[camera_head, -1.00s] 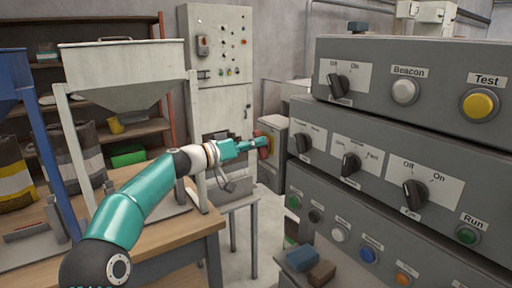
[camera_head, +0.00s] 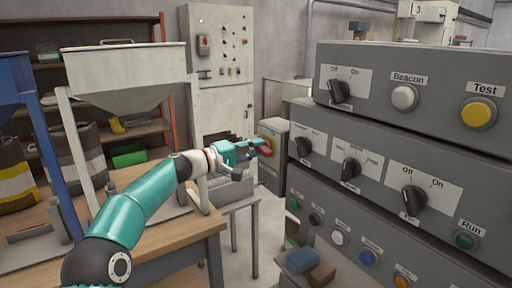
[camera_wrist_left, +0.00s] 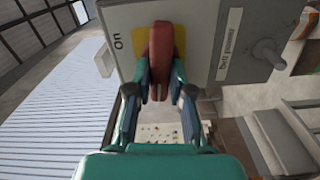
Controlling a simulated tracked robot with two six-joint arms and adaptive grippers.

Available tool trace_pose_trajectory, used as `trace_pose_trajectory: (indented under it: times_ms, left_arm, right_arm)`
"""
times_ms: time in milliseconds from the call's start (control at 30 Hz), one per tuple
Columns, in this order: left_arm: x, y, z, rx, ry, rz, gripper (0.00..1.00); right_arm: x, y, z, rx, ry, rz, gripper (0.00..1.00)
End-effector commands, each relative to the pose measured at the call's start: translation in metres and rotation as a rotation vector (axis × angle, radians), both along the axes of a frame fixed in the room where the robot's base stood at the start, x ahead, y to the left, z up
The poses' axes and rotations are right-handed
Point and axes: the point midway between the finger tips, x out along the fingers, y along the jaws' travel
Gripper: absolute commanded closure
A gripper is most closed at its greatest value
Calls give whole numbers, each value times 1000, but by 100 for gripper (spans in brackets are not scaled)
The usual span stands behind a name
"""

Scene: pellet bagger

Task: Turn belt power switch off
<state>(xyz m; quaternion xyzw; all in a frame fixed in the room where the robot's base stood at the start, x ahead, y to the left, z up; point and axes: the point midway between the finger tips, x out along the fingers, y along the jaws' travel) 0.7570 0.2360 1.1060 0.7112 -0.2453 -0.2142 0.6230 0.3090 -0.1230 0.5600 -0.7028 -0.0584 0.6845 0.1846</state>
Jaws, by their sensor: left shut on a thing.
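The belt power switch has a red handle (camera_wrist_left: 160,48) on a yellow plate (camera_wrist_left: 190,36), on the face of a grey box (camera_wrist_left: 262,32). The label "On" is left of the handle in the left wrist view and the "Belt power" label (camera_wrist_left: 229,44) is right of it. In the head view the red handle (camera_head: 266,150) lies across the yellow plate, partly hidden by my gripper. My left gripper (camera_head: 257,147) is shut on the handle; its fingers (camera_wrist_left: 160,75) press both sides in the left wrist view. My right gripper is not in view.
A large grey control panel (camera_head: 440,142) with knobs and buttons stands close on the right. A hopper (camera_head: 125,75), a wooden table (camera_head: 165,248) and a grey cabinet (camera_head: 222,95) are on the left and behind. Blue and brown blocks (camera_head: 301,260) lie low in front.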

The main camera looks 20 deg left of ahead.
Motion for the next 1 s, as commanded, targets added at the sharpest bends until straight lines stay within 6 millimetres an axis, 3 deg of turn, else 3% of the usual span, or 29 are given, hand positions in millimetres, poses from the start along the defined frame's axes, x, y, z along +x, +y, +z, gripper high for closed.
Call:
trace_pose_trajectory:
  times_ms: [300, 800, 833, 1000]
  left_arm:
    - [1, 1, -2, -100, 81, 3, 100]
    - [1, 1, -4, -118, 96, 3, 100]
    - [1, 1, -4, -118, 96, 3, 78]
    - [1, 1, -3, -117, 95, 3, 54]
  right_arm:
    - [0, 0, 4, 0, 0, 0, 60]
    - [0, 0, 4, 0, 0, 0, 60]
    - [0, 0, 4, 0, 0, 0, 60]
    - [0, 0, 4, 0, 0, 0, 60]
